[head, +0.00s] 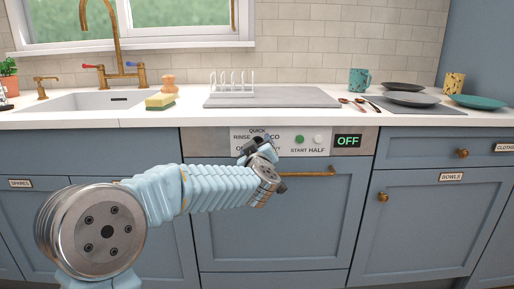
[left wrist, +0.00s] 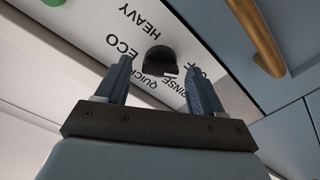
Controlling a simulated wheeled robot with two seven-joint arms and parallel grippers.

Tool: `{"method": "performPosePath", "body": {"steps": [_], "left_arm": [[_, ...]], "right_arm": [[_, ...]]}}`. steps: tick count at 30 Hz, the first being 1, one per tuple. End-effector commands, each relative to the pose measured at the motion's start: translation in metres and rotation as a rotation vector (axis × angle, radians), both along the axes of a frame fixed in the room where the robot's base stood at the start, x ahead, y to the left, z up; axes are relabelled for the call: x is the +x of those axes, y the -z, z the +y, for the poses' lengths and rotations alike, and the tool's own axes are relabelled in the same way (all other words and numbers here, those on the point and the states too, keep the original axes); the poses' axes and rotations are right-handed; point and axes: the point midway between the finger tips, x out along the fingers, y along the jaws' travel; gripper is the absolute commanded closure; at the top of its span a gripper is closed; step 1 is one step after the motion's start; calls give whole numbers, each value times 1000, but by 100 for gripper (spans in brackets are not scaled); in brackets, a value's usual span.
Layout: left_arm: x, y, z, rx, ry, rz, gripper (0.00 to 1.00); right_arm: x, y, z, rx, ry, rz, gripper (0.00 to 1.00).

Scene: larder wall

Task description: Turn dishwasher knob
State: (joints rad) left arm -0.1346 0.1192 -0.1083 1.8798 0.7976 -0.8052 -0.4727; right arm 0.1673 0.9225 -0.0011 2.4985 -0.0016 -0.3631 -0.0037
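The dishwasher (head: 280,225) is a blue-fronted unit under the counter, with a pale control panel (head: 300,149) along its top. Its display (head: 348,141) reads OFF. The black dishwasher knob (left wrist: 161,60) shows in the left wrist view, ringed by labels such as QUICK, ECO, HEAVY and RINSE. In the head view my left gripper (head: 256,146) is in front of the panel and largely hides the knob. In the left wrist view the left gripper (left wrist: 157,68) is open, its two fingers apart with the knob between and beyond their tips. Contact is not visible. My right gripper is not in view.
A brass handle bar (head: 312,173) runs just below the panel. A green button (head: 299,139) and a white button (head: 318,139) sit right of the knob. The counter (head: 190,121) above holds a dish rack (head: 232,84), plates (head: 408,99) and a sink (head: 85,101).

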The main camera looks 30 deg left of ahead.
Motion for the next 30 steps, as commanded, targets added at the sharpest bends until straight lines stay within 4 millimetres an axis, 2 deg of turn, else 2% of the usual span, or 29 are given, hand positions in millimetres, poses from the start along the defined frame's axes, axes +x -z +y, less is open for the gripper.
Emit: {"method": "performPosePath", "body": {"steps": [8,11,14,24,30], "left_arm": [[-1,-1,0,1,-1,0,32],[-7,-1,-4,1,0,-2,32],[-21,-1,-13,1,1,-2,32],[-90,-1,-55,1,3,-1,32],[-113,-1,-69,1,0,-1,32]], "right_arm": [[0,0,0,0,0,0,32],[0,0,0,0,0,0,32],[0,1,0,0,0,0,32],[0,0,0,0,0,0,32],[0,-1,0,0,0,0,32]]}}
